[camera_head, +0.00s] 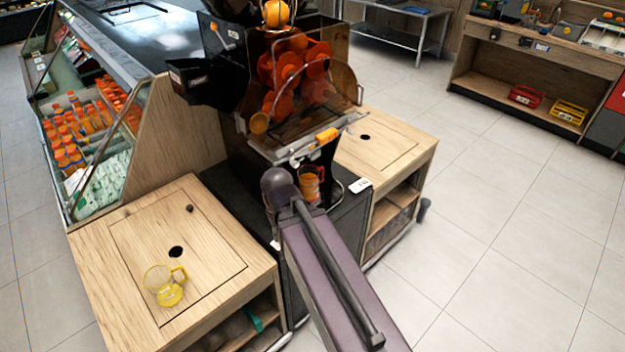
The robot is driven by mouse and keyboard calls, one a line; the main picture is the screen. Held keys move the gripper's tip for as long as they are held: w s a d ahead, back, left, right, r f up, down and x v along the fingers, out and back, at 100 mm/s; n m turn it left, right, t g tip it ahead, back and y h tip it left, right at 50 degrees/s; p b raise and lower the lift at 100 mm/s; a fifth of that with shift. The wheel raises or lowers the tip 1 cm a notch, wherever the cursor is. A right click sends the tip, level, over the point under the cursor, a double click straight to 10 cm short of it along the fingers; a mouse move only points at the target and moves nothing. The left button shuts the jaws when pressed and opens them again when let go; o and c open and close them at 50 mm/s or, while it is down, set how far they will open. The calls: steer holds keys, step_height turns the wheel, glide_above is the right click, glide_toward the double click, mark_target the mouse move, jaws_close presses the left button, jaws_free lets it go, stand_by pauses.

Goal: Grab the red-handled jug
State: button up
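A jug with a red-orange handle (312,184) stands under the spout of the orange juicer (292,75), and orange colour shows in it. My arm reaches up from the lower right and ends close in front of the jug, partly covering the area below it. My gripper's fingers cannot be made out, so its opening and any contact with the jug cannot be told. A second jug, clear with a yellow handle (165,285), stands on the left wooden counter (110,262).
A wooden counter (405,140) with shelves stands right of the juicer. A glass-fronted display case (135,130) with bottles is at the left. Red (526,96) and yellow (569,112) crates sit on a far shelf. The tiled floor at the right is clear.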

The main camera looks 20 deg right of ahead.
steer(key=shift+w+d, duration=0.1)
steer(key=shift+d, duration=0.3)
steer(key=w+d+f+n+t+y+b, duration=0.3)
steer(key=w+d+f+t+y+b, duration=0.15)
steer(key=w+d+b, duration=0.4)
steer(key=w+d+r+t+b, duration=0.1)
steer(key=d+t, duration=0.3)
steer(key=d, duration=0.6)
steer(key=w+d+r+t+b, duration=0.2)
steer(key=w+d+t+b, duration=0.1)
steer(key=d, duration=0.6)
steer(key=shift+w+d+n+t, duration=0.4)
steer(key=shift+w+t, duration=0.25)
steer(key=shift+t, duration=0.1)
steer(key=shift+b, duration=0.3)
